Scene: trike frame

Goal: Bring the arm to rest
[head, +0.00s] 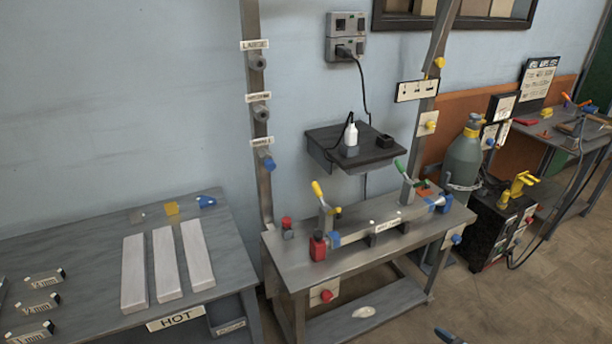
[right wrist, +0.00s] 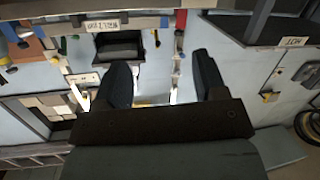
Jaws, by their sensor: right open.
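My right gripper (right wrist: 158,70) shows in the right wrist view with its two dark fingers wide apart and nothing between them. The wrist picture is turned over, with the workbench near its top, and the fingers are apart from the bench. In the head view only a small dark tip shows at the bottom edge, right of centre; I cannot tell which part it is. The steel workbench (head: 300,270) stands in the middle, with a bar held in a fixture (head: 370,232) between a yellow-handled and a green-handled clamp. My left gripper is in neither view.
A left table (head: 80,250) carries three pale bars (head: 165,263), several small labelled blocks and a HOT sign (head: 175,318). A gas cylinder (head: 463,160), a dark machine (head: 495,230) and another table (head: 560,130) stand right. Floor (head: 540,300) is open at the lower right.

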